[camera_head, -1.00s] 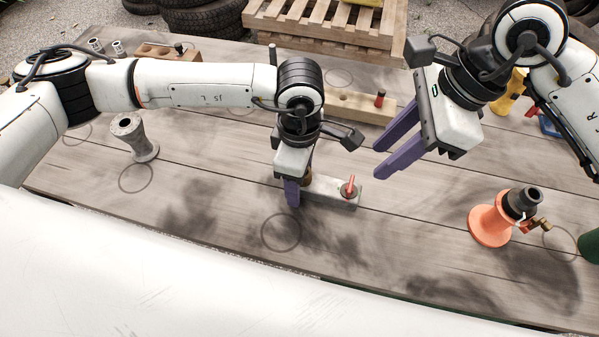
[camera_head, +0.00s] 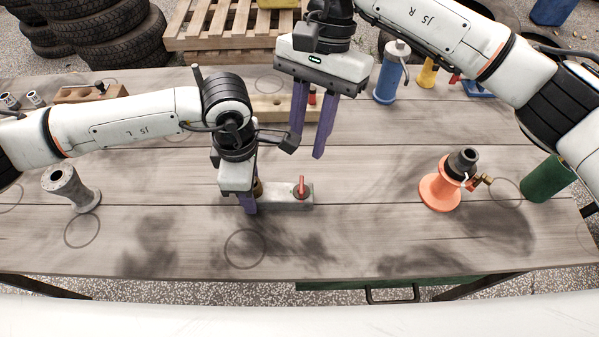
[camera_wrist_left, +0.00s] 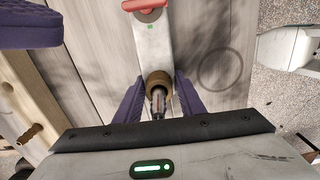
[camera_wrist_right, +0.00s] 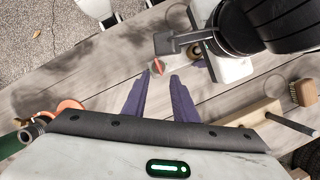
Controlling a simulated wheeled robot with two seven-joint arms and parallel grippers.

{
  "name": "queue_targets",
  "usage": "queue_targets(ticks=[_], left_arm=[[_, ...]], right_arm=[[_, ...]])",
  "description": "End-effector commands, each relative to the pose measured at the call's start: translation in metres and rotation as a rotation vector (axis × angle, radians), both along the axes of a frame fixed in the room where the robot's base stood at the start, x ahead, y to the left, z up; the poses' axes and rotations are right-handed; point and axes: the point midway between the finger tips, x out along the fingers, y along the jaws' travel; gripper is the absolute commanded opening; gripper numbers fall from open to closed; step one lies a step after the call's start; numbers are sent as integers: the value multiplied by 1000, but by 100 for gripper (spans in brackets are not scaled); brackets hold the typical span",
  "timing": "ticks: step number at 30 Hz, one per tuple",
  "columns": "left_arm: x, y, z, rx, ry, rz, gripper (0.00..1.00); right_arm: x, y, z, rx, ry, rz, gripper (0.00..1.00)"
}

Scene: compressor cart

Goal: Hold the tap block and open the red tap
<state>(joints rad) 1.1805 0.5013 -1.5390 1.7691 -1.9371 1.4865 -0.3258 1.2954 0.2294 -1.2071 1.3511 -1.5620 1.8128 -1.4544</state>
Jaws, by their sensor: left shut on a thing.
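The grey tap block (camera_head: 290,197) lies on the wooden table, with the red tap (camera_head: 301,187) on its right part. The block (camera_wrist_left: 153,45) and red tap (camera_wrist_left: 143,5) also show in the left wrist view. My left gripper (camera_head: 248,205) is shut on the block's left end, its purple fingers on either side around a brass fitting (camera_wrist_left: 158,80). My right gripper (camera_head: 309,152) is open and empty, above the table behind the tap block. In the right wrist view the red tap (camera_wrist_right: 158,66) shows beyond the fingertips, and my left arm hides part of the block.
A wooden block (camera_head: 268,105) with a red-topped peg stands behind my right gripper. An orange flared piece (camera_head: 440,190) and a green cylinder (camera_head: 547,178) stand at the right. A grey spool (camera_head: 70,188) stands at left. The table's front middle is clear.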

Motion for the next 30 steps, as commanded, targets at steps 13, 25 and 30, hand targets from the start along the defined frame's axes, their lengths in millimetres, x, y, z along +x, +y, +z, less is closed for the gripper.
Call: queue_targets(ticks=[13,25,30], left_arm=[[1,0,1,-1,-2,0,4],[1,-1,1,-2,-2,0,4],[1,-1,1,-2,-2,0,4]], right_arm=[[21,9,21,56,45,509,26],[0,9,-30,62,49,532,26],[-12,10,-60,62,48,533,26]])
